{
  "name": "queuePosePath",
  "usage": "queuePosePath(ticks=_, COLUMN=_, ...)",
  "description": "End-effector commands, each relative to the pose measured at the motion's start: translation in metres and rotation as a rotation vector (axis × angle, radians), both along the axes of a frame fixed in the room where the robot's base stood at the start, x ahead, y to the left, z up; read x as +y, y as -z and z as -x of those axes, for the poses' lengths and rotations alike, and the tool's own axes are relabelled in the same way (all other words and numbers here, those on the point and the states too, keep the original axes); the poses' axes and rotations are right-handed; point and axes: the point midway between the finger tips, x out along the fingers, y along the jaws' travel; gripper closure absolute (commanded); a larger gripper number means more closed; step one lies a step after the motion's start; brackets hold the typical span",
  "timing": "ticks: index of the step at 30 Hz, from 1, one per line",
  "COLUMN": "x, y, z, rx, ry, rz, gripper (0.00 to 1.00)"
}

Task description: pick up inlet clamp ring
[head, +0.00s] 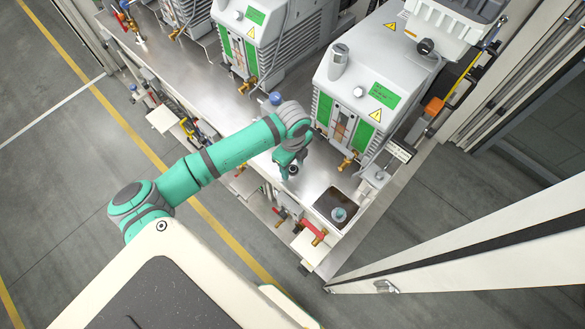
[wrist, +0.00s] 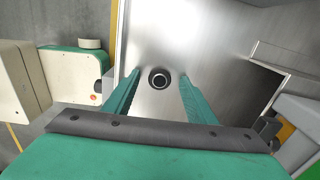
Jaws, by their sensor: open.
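A small dark ring with a pale rim, which looks like the inlet clamp ring (wrist: 159,79), sits on the bare metal bench top in the wrist view. In the head view a small dark round part (head: 293,170) shows beside my fingers, partly hidden by them. My gripper (head: 286,172) points down over the bench front, before the right-hand pump. In the wrist view its two teal fingers (wrist: 159,88) are wide apart, one on each side of the ring, with clear gaps. Nothing is held. I cannot tell how far the fingertips are above the bench.
The white pump (head: 372,75) with green panels stands behind my gripper. A dark recessed tray (head: 325,208) with a round grey-blue part (head: 339,214) lies to the right. Red-handled valves (head: 312,228) stick out at the bench front. The metal bench top (head: 215,110) is mostly clear leftward.

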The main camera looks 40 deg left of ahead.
Motion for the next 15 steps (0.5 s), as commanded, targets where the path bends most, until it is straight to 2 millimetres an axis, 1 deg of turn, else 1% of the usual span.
queuePosePath(ticks=3, x=0.0000, y=-0.0003, z=-0.0001, rx=0.000, ry=0.000, rz=0.000, gripper=0.49)
queuePosePath(ticks=4, x=0.0000, y=-0.0004, z=-0.0001, rx=0.000, ry=0.000, rz=0.000, gripper=0.51)
queuePosePath(ticks=5, x=0.0001, y=-0.0004, z=0.0000, rx=0.000, ry=0.000, rz=0.000, gripper=0.58)
queuePosePath(ticks=6, x=0.0001, y=-0.0005, z=0.0000, rx=0.000, ry=0.000, rz=0.000, gripper=0.68)
queuePosePath(ticks=8, x=0.0001, y=-0.0005, z=0.0000, rx=0.000, ry=0.000, rz=0.000, gripper=0.82)
queuePosePath(ticks=9, x=0.0000, y=-0.0006, z=-0.0001, rx=0.000, ry=0.000, rz=0.000, gripper=0.92)
queuePosePath(ticks=15, x=0.0001, y=-0.0007, z=0.0001, rx=0.000, ry=0.000, rz=0.000, gripper=0.92)
